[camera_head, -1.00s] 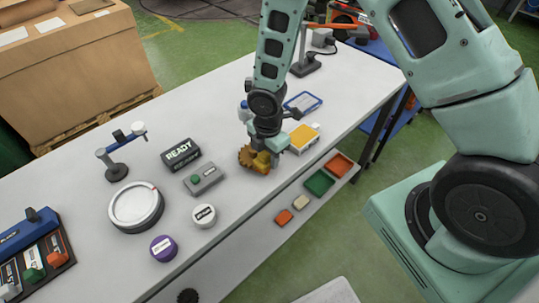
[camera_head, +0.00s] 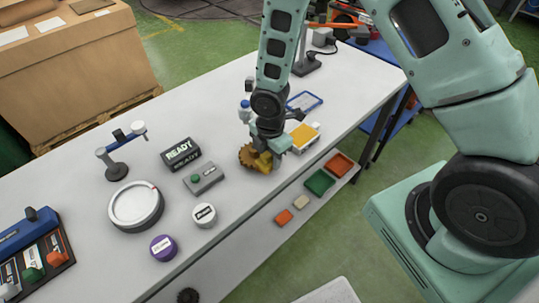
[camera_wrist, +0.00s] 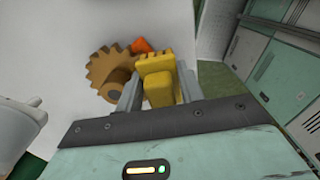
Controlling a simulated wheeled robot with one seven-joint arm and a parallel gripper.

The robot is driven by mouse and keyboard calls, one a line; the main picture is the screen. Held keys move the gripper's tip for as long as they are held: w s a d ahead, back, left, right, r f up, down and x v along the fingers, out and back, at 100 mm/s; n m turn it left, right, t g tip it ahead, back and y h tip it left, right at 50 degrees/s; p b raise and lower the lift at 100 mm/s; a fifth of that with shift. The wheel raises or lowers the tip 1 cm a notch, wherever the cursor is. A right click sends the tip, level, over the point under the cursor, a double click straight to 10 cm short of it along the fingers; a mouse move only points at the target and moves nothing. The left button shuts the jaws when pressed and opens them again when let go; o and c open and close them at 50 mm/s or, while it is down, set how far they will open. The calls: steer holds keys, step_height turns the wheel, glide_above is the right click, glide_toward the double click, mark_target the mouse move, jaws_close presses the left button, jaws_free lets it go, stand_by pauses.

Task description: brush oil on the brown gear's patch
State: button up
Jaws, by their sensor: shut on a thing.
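The brown gear (camera_head: 248,156) lies on the white table (camera_head: 230,110), just left of my gripper (camera_head: 271,158). In the wrist view the brown gear (camera_wrist: 112,73) shows its teeth and a round raised hub, left of my fingers. My gripper (camera_wrist: 160,85) is shut on a yellow block-like piece (camera_wrist: 157,75), ridged along its far end. The yellow piece (camera_head: 262,162) is low beside the gear in the head view. I cannot tell whether they touch. I cannot make out brush bristles or an oil patch. An orange bit (camera_wrist: 142,46) shows behind the gear.
A grey button box (camera_head: 203,178), a READY sign (camera_head: 181,154) and a white round dial (camera_head: 136,206) stand to the left. A yellow-topped box (camera_head: 305,137) is close on the right.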

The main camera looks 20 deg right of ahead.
steer(key=shift+w+a, duration=0.15)
steer(key=shift+w, duration=0.3)
steer(key=shift+s, duration=0.45)
stand_by(0.5)
steer(key=shift+d+r+p, duration=0.2)
steer(key=shift+r+p, duration=2.9)
steer(key=shift+r, duration=0.5)
steer(key=shift+f, duration=0.1)
